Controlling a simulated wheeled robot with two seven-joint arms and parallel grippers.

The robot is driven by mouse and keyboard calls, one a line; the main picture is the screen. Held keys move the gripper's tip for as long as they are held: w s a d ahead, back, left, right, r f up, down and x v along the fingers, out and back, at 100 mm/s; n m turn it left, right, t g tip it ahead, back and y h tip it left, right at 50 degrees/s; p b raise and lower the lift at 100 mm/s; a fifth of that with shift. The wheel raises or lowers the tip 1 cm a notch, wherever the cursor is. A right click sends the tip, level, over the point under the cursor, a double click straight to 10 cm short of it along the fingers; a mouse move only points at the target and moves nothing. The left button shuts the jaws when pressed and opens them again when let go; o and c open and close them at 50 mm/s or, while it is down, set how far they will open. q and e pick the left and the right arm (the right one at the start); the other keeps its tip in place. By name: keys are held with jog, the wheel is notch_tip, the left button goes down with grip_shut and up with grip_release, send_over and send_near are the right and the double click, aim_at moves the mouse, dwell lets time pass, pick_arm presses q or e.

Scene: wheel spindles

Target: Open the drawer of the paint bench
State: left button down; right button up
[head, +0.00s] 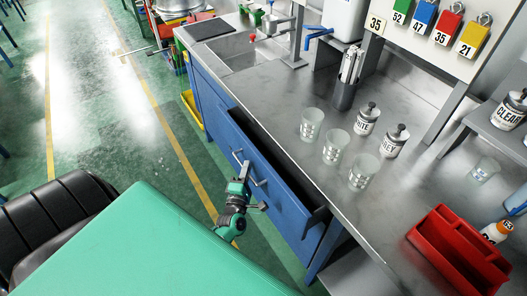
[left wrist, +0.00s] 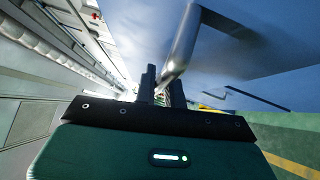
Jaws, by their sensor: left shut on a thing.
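The blue drawer (head: 285,197) of the paint bench (head: 315,180) stands partly open. A dark gap shows between its front and the grey worktop. Its metal bar handle (head: 256,180) is on the blue front. My left gripper (head: 243,173) is at the handle, shut on it. In the left wrist view the handle (left wrist: 186,42) runs down between the dark fingers of my left gripper (left wrist: 160,88); the fingertips are partly hidden. My right gripper is not in view.
Frosted cups (head: 336,146) and labelled tins (head: 367,118) stand on the worktop. A red tray (head: 458,252) is at the right, a sink (head: 240,48) at the far end. Green floor with a yellow line (head: 165,122) lies left of the bench.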

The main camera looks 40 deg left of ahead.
pick_arm(q)
jog(key=s+a, duration=0.3)
jog(key=s, duration=0.5)
jog(key=s+a, duration=0.4)
jog(key=s, duration=0.5)
jog(key=shift+s, duration=0.2)
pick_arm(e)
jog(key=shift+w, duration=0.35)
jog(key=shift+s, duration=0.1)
pick_arm(q)
jog(key=c, duration=1.8)
grip_release()
jog(key=shift+o, duration=0.2)
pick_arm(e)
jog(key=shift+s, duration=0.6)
